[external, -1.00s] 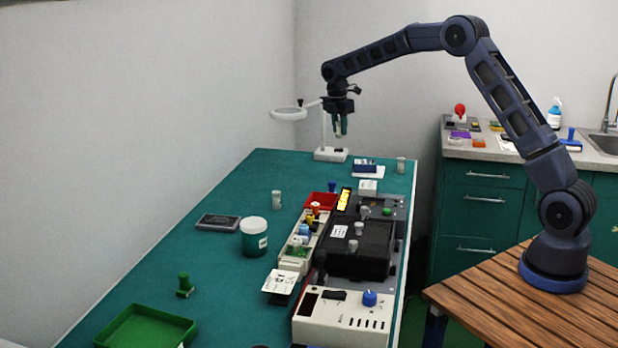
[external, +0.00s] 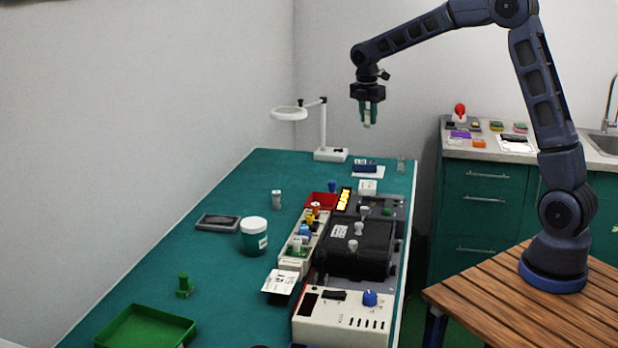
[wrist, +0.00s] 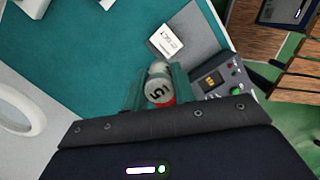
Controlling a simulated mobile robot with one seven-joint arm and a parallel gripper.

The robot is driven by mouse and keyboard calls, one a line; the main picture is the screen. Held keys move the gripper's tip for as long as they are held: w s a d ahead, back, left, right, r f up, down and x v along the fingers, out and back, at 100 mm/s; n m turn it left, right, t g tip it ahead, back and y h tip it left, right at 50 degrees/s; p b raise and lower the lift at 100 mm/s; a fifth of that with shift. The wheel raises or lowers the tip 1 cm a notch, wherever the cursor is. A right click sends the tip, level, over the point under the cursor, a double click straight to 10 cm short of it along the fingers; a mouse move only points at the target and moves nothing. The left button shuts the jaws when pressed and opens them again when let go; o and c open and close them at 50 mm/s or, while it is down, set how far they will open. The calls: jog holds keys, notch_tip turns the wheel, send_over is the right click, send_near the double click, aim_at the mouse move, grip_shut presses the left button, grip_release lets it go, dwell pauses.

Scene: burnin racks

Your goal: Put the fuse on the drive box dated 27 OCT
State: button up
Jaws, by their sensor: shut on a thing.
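My gripper (external: 367,120) is raised well above the far end of the green bench. It is shut on a pale grey cylinder, which I take for the fuse (wrist: 158,88), with a dark "5"-like mark in the wrist view. The cylinder hangs below the fingertips, touching nothing else that I can see. A black box (external: 375,240) with a white label (external: 340,231) stands on the right of the bench, with small grey knobs or cylinders on top. A grey unit (external: 396,203) with a lit yellow display stands behind it. I cannot read any date, so I cannot tell which drive box is dated 27 OCT.
A magnifier lamp (external: 325,130) stands at the bench's far end. A white-lidded jar (external: 254,236), a dark pad (external: 217,222), a green tray (external: 145,328) and a beige power unit (external: 342,320) are nearer. The left side of the bench has free room.

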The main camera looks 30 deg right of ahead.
jog(key=shift+s, duration=0.45)
jog(key=shift+s+f, duration=0.15)
send_near(369, 184)
jog(key=f, duration=0.5)
jog(key=shift+w+d+f, duration=0.1)
jog(key=shift+w+d, duration=0.1)
jog(key=shift+d, duration=0.15)
jog(key=shift+f, duration=0.1)
jog(key=o, duration=1)
